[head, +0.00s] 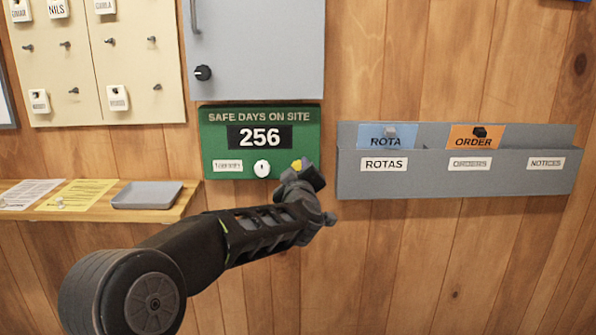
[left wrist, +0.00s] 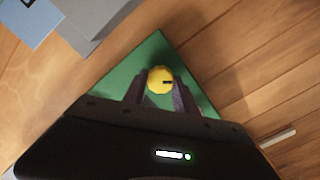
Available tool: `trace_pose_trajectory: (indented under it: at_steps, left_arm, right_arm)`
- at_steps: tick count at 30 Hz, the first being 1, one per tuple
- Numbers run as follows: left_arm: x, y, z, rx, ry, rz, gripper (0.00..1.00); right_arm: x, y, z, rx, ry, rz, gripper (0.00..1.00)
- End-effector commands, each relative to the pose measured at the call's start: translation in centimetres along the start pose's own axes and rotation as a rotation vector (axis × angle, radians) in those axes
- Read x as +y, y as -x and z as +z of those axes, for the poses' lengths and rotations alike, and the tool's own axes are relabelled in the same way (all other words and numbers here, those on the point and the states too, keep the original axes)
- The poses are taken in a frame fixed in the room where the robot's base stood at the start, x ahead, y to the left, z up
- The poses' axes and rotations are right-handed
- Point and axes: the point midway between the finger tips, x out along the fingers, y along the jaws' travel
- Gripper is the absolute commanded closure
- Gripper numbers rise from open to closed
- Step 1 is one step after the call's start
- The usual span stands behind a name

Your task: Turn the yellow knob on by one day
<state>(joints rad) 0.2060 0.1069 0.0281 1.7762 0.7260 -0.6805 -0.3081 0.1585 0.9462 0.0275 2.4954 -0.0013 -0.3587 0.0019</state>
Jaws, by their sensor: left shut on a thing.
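A green board (head: 213,135) headed "SAFE DAYS ON SITE" is fixed to the wooden wall. Its black display (head: 259,137) reads 256. Along its lower edge are a white label, a white knob (head: 262,169) and the yellow knob (head: 297,165), mostly hidden behind my gripper in the head view. My left gripper (head: 302,174) is at the yellow knob. In the left wrist view, its two fingers (left wrist: 159,88) are on either side of the yellow knob (left wrist: 160,79), which has a dark mark on its face, and are shut on it. My right gripper is not in view.
A grey wall rack (head: 357,180) with a blue ROTA card and an orange ORDER card hangs to the right. A grey cabinet (head: 255,50) is above the board. A shelf with papers and a grey tray (head: 147,195) is at left, below a pegboard (head: 150,60).

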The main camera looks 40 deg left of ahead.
Motion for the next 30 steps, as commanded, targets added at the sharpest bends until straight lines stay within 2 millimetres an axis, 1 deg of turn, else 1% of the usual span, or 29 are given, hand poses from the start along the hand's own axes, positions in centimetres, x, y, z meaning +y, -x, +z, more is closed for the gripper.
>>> trace_pose_trajectory:
  at_steps: [5,11,17,24,30]
  left_arm:
    - [0.0,0.0,-0.1,-0.001,-0.018,-0.001,1.0]
    - [0.2,0.0,-0.2,0.0,-0.086,-0.002,1.0]
    - [0.3,0.0,-0.3,-0.002,-0.209,-0.002,1.0]
    - [0.4,0.0,-0.3,-0.003,-0.393,-0.002,1.0]
    - [0.4,0.0,-0.1,-0.002,-0.525,0.0,1.0]
  right_arm:
    - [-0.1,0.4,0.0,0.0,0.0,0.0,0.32]
    - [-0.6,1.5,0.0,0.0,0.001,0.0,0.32]
    - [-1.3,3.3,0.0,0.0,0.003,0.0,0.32]
    - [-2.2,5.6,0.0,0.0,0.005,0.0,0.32]
    - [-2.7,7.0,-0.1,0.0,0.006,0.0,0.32]
